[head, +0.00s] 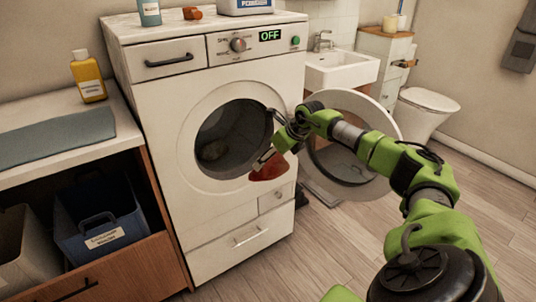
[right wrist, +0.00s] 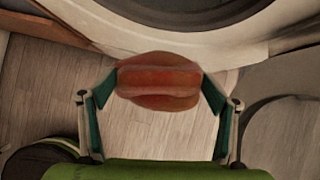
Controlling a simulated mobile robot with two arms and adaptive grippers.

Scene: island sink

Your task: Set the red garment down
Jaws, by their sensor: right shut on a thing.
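The red garment (head: 268,168) hangs as a small bundle from my right gripper (head: 266,156), just in front of the lower right rim of the washing machine's round opening (head: 228,138). In the right wrist view the garment (right wrist: 158,82) is a folded red bundle pinched between both fingers of the right gripper (right wrist: 158,90). Wooden floor shows below it, and the machine's rim lies above it in the picture. My left gripper is in neither view.
The washer door (head: 370,118) stands open to the right, behind my right arm. A blue bin (head: 100,222) sits under the left counter, which holds a folded grey cloth (head: 55,138) and a yellow bottle (head: 88,78).

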